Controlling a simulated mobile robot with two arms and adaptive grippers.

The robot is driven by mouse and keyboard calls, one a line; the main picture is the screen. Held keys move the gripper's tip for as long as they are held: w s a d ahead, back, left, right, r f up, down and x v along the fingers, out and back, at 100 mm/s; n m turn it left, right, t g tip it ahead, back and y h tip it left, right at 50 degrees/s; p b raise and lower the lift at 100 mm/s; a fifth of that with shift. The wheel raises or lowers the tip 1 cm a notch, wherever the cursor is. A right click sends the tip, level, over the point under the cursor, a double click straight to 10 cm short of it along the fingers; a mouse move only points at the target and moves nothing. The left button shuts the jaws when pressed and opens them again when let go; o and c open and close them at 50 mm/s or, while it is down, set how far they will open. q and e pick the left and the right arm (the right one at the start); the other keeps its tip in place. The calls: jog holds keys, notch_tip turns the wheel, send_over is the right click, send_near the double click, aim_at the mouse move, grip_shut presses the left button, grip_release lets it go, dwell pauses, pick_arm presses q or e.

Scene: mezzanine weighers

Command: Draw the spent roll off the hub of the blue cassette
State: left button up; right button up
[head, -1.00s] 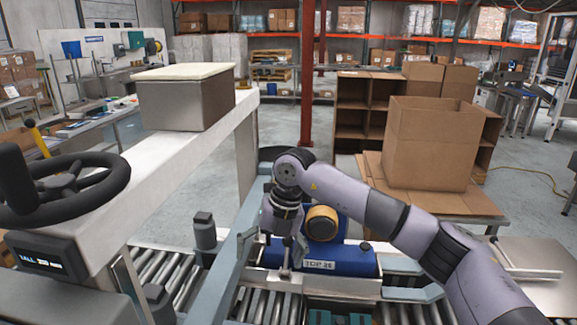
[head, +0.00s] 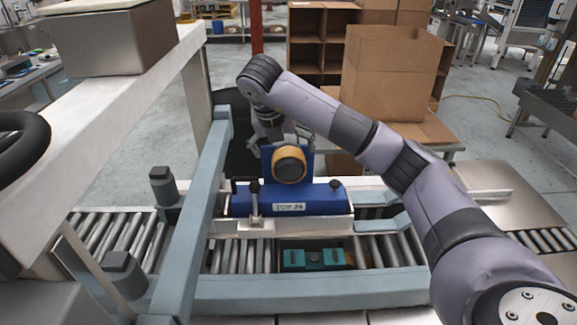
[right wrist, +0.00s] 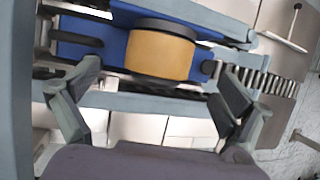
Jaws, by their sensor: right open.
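The blue cassette (head: 322,197) sits on the roller conveyor with a label on its front face. The spent roll (head: 289,168), a tan cylinder with a dark rim, stands out from the cassette's upright blue plate. The roll also shows in the right wrist view (right wrist: 158,55), with the blue cassette (right wrist: 115,45) around it. My right gripper (head: 280,138) is at the top of the upright plate, partly hidden there. In the right wrist view its fingers (right wrist: 158,78) are spread wide, with the roll ahead between them; I cannot tell whether they touch it. My left gripper is not in view.
A grey-blue frame beam (head: 197,200) rises close to the left of the cassette. A clamp-like post (head: 255,203) stands in front of it. Teal blocks (head: 313,259) lie among the front rollers. A cardboard box (head: 390,75) stands behind on the right.

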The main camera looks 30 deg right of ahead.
jog(key=p+x, duration=0.2)
jog(key=x, duration=0.6)
jog(key=shift+d+f, duration=0.1)
jog(key=shift+f, duration=0.15)
jog(key=shift+c, duration=0.2)
jog(key=c, duration=1.2)
jog(key=shift+r, duration=0.1)
jog(key=shift+r, duration=0.2)
